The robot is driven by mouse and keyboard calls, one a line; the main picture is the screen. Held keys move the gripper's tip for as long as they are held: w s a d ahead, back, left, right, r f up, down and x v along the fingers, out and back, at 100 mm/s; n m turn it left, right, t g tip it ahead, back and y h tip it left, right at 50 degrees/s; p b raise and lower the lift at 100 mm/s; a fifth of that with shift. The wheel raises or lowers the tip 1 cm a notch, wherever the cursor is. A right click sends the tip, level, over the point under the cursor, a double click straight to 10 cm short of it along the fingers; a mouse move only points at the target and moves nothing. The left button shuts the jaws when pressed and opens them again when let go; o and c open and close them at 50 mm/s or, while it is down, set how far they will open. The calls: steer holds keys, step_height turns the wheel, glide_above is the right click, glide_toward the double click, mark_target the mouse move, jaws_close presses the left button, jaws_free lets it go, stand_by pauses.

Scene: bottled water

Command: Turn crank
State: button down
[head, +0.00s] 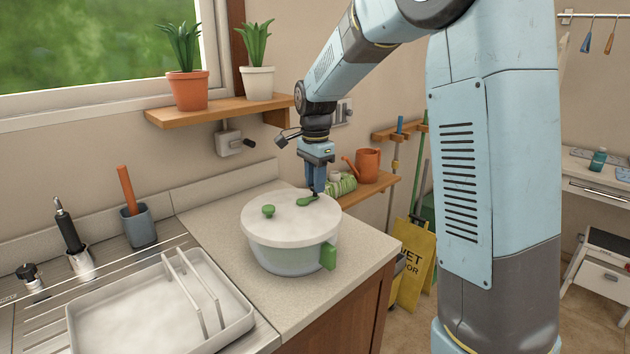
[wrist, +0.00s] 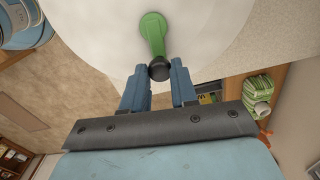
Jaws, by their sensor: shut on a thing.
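A salad spinner with a white lid (head: 283,222) and a pale bowl (head: 285,257) stands on the counter near its right end. A green crank (head: 305,202) lies on the right back part of the lid; it also shows in the wrist view (wrist: 152,32). The crank ends in a dark knob (wrist: 159,70). My gripper (head: 316,194) points down over the crank's outer end. In the wrist view its fingers (wrist: 159,74) stand on either side of the knob, shut on it. The head view hides most of the knob behind the fingers.
A green knob (head: 268,211) sits on the lid, and a green block (head: 328,257) is on the bowl's side. A white drying tray (head: 105,318) lies to the left. A shelf (head: 215,111) with two potted plants hangs behind. The counter's front edge is close.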

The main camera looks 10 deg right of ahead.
steer(key=c, duration=0.9)
jaws_free()
steer(key=shift+o, duration=0.2)
steer(key=shift+r, duration=0.1)
step_height(320, 180, up, 14)
steer(key=shift+f, duration=0.25)
